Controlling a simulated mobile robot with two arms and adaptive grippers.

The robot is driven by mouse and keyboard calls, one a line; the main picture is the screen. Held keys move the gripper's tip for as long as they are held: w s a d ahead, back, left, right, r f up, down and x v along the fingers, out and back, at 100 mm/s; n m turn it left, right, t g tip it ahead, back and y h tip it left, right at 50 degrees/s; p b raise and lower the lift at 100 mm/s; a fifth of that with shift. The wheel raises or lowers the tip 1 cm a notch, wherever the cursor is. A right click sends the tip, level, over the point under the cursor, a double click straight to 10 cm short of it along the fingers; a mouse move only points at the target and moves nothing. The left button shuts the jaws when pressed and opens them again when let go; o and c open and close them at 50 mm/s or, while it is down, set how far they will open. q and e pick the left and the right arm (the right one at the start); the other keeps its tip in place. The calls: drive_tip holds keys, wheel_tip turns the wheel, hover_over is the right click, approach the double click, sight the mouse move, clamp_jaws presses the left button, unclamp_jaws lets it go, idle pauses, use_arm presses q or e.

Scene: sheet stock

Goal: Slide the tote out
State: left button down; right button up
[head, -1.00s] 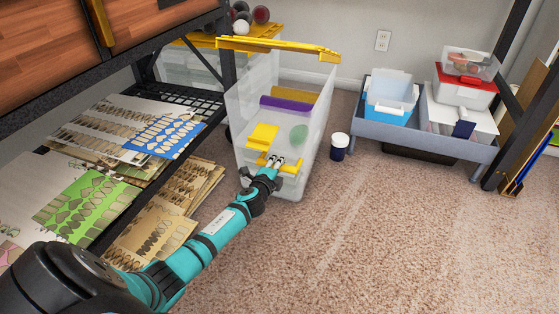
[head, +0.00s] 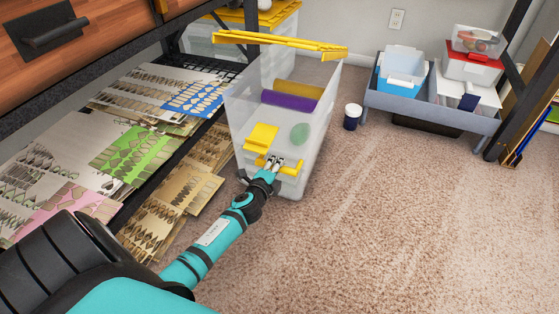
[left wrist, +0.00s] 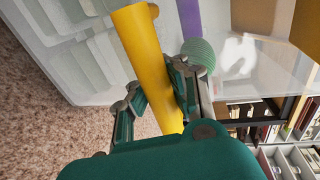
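The tote (head: 313,140) is a clear plastic bin standing upright on the carpet, with a yellow strip along its upper rim. Purple, ochre and yellow shapes and a green oval show through its walls. My left gripper (head: 275,163) is at its near face, on the yellow handle (head: 291,168). In the left wrist view, the yellow handle (left wrist: 141,45) runs between the two fingers of the left gripper (left wrist: 155,88), which are closed around it. The far side of the handle is hidden. My right gripper is not in view.
A black rack (head: 108,228) with patterned sheets stands close on the left. Another clear bin (head: 281,65) with a yellow lid is behind the tote. A small white-topped jar (head: 352,117) and a grey bin (head: 433,110) are to the right. Carpet in front is clear.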

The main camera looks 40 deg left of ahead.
use_arm(q)
drive_tip(key=shift+s+r, duration=0.15)
drive_tip(key=shift+s, duration=0.05)
drive_tip(key=c, duration=1.1)
unclamp_jaws()
drive_tip(key=shift+s, duration=0.1)
drive_tip(key=v, duration=1.1)
drive_tip(key=shift+s+d, duration=0.15)
drive_tip(key=shift+s, duration=0.25)
